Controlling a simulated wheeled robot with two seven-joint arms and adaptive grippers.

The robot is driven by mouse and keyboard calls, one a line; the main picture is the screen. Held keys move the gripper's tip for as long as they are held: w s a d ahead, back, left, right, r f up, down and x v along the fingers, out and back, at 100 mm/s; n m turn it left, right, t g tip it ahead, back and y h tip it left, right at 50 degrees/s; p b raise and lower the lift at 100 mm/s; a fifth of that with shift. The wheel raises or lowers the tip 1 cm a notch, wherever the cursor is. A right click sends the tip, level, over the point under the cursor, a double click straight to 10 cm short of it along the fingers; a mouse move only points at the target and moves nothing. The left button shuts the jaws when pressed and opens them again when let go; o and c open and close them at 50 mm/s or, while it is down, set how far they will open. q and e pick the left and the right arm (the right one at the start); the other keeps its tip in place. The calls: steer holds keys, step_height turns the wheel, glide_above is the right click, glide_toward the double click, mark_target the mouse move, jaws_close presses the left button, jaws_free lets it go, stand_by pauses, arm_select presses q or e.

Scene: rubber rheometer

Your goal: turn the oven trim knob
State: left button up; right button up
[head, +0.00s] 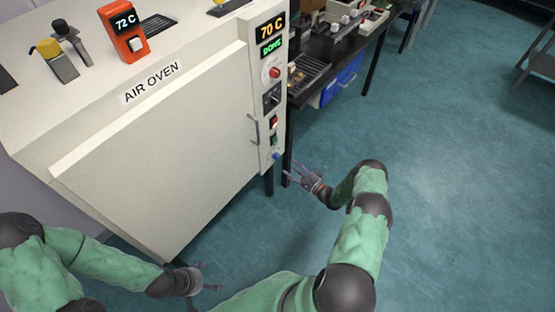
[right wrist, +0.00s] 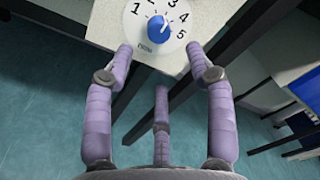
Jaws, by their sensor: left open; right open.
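The trim knob (right wrist: 159,27) is a small blue knob on a round white dial (right wrist: 178,33) numbered 1 to 5. In the head view the knob (head: 277,156) sits at the bottom of the control panel of the cream air oven (head: 160,130). My right gripper (head: 288,174) is open and empty, just below and right of the knob. In the right wrist view my right gripper's fingers (right wrist: 160,50) are spread to either side below the knob, apart from it. The knob's exact setting is hard to read. My left gripper (head: 203,277) is open and empty, low before the oven.
The panel also carries a 70 C display (head: 270,28), a red knob (head: 274,72), a black dial (head: 271,97) and rocker switches. The oven door handle (head: 254,130) is left of them. A black bench (head: 325,62) with a blue bin (head: 340,82) stands behind.

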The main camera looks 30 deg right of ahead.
mark_target(278, 158)
steer(key=b+x, duration=0.2)
steer(key=x, duration=0.6)
jaws_close()
